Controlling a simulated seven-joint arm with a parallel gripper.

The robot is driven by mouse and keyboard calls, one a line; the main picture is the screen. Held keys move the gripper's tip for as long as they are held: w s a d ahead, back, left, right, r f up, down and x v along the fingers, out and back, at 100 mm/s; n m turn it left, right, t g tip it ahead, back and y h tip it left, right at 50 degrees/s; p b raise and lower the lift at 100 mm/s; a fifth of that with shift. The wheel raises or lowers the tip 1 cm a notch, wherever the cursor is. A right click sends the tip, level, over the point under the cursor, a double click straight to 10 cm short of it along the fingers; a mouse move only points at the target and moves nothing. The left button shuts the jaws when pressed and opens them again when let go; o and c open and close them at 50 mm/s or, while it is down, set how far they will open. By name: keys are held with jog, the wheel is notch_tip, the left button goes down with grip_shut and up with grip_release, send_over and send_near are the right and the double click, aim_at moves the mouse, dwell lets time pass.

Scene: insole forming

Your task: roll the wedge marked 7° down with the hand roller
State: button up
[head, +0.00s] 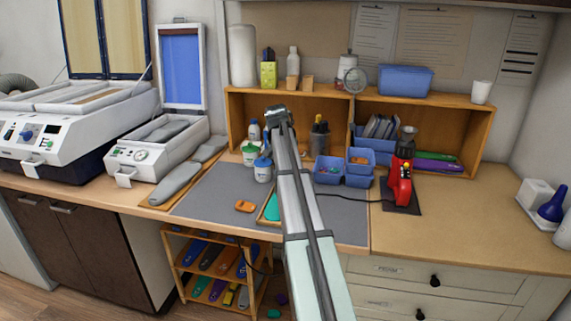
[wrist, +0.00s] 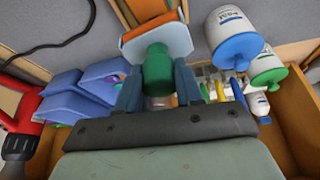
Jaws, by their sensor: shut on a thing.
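My gripper (wrist: 157,82) is shut on the green handle of what looks like the hand roller (wrist: 157,68); its wide pale and orange head (wrist: 155,38) shows beyond the fingers in the wrist view. In the head view my gripper (head: 280,122) is above the back of the grey mat, and the roller is hard to make out there. A teal-green piece (head: 272,208) lies in a wood-edged tray on the mat, partly hidden by my arm. No 7° mark is legible, so I cannot tell which piece is the wedge.
An orange block (head: 246,206) lies on the mat (head: 215,190). White tubs with blue and green lids (head: 263,169) stand left of my arm. Blue bins (head: 330,168) and a red tool (head: 400,183) with a cable are to the right.

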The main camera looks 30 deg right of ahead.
jog(key=shift+r, duration=2.25)
jog(key=s+a+f+n, duration=0.1)
jog(key=s+a+f, duration=0.1)
jog(key=a, duration=1)
jog(key=s+a+f, duration=0.1)
jog(key=a+f, duration=0.1)
jog(key=a, duration=1)
jog(key=s+a+f+n, duration=0.1)
jog(key=s+a+f, duration=0.1)
jog(key=a, duration=1.1)
jog(key=s+f+n+t+y, duration=0.1)
jog(key=s+f+n, duration=0.3)
jog(key=f, duration=0.3)
jog(key=s+d+f+n+y, duration=0.1)
jog(key=s+f+n+y, duration=0.1)
jog(key=s+f+n, duration=0.2)
notch_tip(320, 180, down, 3)
jog(key=shift+s+f+t+y, duration=0.1)
jog(key=shift+s+t+y, duration=0.25)
jog(key=shift+s, duration=0.35)
jog(key=shift+w, duration=0.1)
